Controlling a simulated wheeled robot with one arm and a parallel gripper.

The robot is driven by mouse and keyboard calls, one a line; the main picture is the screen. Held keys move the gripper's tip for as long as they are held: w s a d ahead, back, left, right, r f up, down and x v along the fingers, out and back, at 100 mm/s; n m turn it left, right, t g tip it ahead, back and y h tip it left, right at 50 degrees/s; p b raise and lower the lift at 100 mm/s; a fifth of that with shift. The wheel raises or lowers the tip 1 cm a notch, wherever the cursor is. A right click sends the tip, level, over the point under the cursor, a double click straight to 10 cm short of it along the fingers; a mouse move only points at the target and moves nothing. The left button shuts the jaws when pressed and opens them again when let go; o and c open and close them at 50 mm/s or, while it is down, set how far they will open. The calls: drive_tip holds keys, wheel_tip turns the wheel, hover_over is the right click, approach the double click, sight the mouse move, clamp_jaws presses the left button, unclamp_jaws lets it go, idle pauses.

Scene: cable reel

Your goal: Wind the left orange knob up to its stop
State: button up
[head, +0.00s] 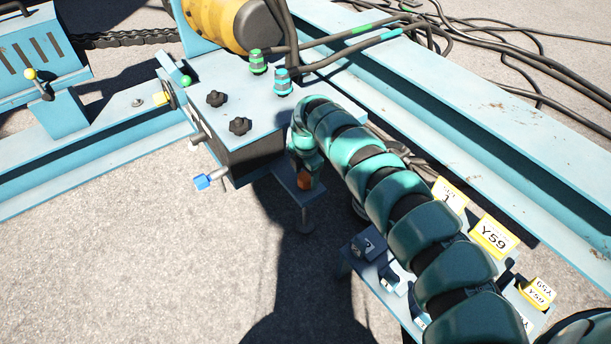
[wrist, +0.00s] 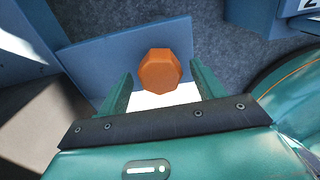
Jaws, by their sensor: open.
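One orange faceted knob (wrist: 160,70) shows in the wrist view, in front of a flat blue plate. My gripper (wrist: 161,80) is open, with one green finger to the left of the knob and one to the right. The knob stands between and slightly beyond the fingertips; I cannot tell whether either finger touches it. In the head view a small orange patch (head: 305,182) shows at the end of my arm, above a small blue bracket (head: 286,180). My arm hides most of that spot, and the fingers cannot be made out there.
A blue box with two black knobs (head: 240,125) stands left of my arm. A blue-tipped lever (head: 203,181) sticks out of its side. Yellow Y59 tags (head: 494,237) stand on a lower bench beside my arm. Cables (head: 480,40) lie at the back right. Open ground (head: 130,270) is at front left.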

sight(306, 176)
wheel_tip(306, 176, up, 16)
drive_tip(key=p, duration=0.5)
drive_tip(key=shift+p, duration=0.35)
